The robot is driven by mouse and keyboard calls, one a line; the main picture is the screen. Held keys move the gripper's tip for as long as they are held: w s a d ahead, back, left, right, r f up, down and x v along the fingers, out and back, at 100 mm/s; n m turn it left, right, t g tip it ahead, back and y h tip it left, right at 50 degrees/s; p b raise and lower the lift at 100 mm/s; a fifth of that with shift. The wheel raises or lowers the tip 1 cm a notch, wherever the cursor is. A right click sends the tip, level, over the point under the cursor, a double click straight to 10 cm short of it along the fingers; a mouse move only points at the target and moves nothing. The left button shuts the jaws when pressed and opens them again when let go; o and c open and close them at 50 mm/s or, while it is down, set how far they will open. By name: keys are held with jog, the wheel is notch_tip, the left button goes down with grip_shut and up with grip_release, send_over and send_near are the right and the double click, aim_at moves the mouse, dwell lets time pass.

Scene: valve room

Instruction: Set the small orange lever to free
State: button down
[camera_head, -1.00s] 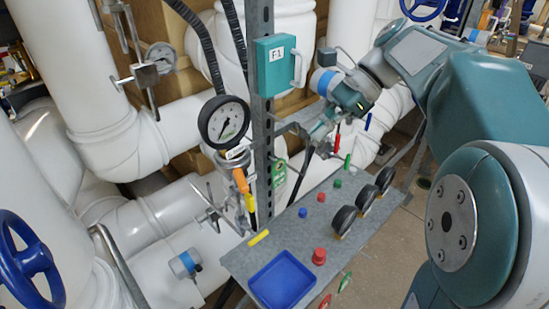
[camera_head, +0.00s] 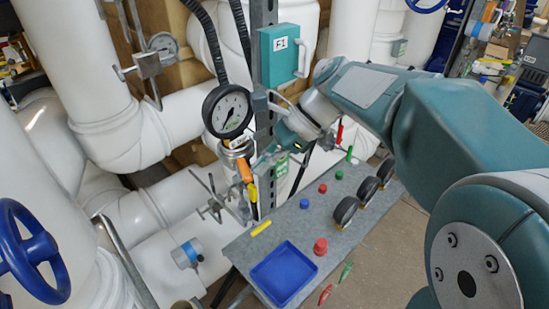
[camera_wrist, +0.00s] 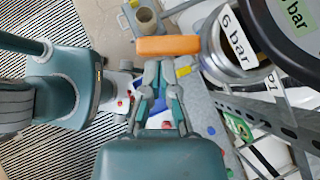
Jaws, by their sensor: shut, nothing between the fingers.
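The small orange lever (camera_head: 245,170) sits below the round pressure gauge in the head view, pointing downward with a yellow part below it. In the wrist view the orange lever (camera_wrist: 168,45) lies crosswise just beyond my fingertips. My gripper (camera_wrist: 159,72) is shut and empty, its fingertips close to the lever's near side; I cannot tell whether they touch it. In the head view my gripper (camera_head: 266,160) is by the upright post, right of the lever, and partly hidden. No marking for free is readable.
A pressure gauge (camera_head: 227,111) hangs above the lever, with a "6 bar" tag (camera_wrist: 237,40) in the wrist view. A metal post (camera_head: 264,80) carries a teal box (camera_head: 284,54). Below is a grey panel (camera_head: 240,250) with buttons, black knobs and a blue tray (camera_head: 284,273).

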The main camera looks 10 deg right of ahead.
jog(key=shift+a, duration=0.15)
jog(key=shift+s+a+m+t, duration=0.35)
jog(key=shift+m+t, duration=0.25)
jog(key=shift+m, duration=0.1)
jog(key=shift+s+a, duration=0.1)
jog(key=shift+a, duration=0.25)
jog(key=shift+d, duration=0.1)
jog(key=shift+w+d, duration=0.5)
jog(key=shift+d, duration=0.1)
